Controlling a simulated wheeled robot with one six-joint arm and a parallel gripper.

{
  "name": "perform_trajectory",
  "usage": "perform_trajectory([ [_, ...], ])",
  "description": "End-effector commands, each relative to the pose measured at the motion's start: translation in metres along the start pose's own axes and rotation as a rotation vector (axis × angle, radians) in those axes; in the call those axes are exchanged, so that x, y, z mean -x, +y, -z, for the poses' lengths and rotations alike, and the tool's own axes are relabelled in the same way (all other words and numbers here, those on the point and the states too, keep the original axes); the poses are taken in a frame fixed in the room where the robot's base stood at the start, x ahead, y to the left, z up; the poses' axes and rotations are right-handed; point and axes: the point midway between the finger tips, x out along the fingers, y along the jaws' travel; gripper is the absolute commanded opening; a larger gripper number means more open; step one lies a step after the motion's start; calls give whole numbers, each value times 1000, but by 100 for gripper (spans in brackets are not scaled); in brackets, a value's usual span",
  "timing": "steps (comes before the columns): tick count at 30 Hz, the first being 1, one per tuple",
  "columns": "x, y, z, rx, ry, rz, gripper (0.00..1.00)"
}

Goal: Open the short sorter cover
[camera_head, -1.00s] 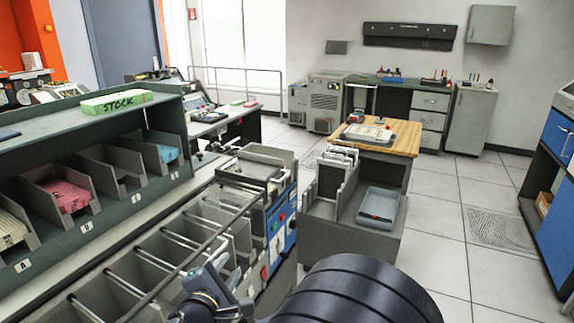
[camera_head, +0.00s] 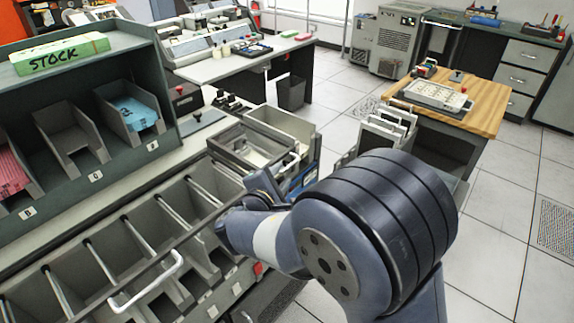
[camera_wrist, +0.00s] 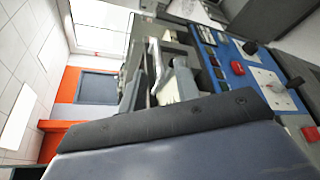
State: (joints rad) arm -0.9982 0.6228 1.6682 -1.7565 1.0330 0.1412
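The short sorter cover (camera_head: 250,148) is a clear-topped, grey-framed lid at the far right end of the card sorter. It appears down, with a pale handle (camera_head: 290,162) at its right edge. In the wrist view, turned sideways, a pale loop that looks like this handle (camera_wrist: 156,62) shows beside the sorter's blue control panel (camera_wrist: 235,68). My gripper (camera_head: 262,188) is just in front of the cover, left of my big dark arm joint. Its fingertips are not clear, and I cannot tell whether it touches the handle.
The long cover with its white handle (camera_head: 150,284) lies over the sorter pockets in front. The green shelf unit (camera_head: 80,80) stands behind on the left. A card rack (camera_head: 385,132) and a wood-topped table (camera_head: 487,98) are to the right. Floor (camera_head: 500,215) is clear at right.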

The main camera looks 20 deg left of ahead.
Motion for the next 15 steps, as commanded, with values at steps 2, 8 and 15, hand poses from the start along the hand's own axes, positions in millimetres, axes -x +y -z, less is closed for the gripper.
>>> perform_trajectory([
  [2,-16,1,-2,1,-3,3,31],
  [8,-43,1,-1,0,-1,0,31],
  [15,-52,0,0,0,0,0,31],
])
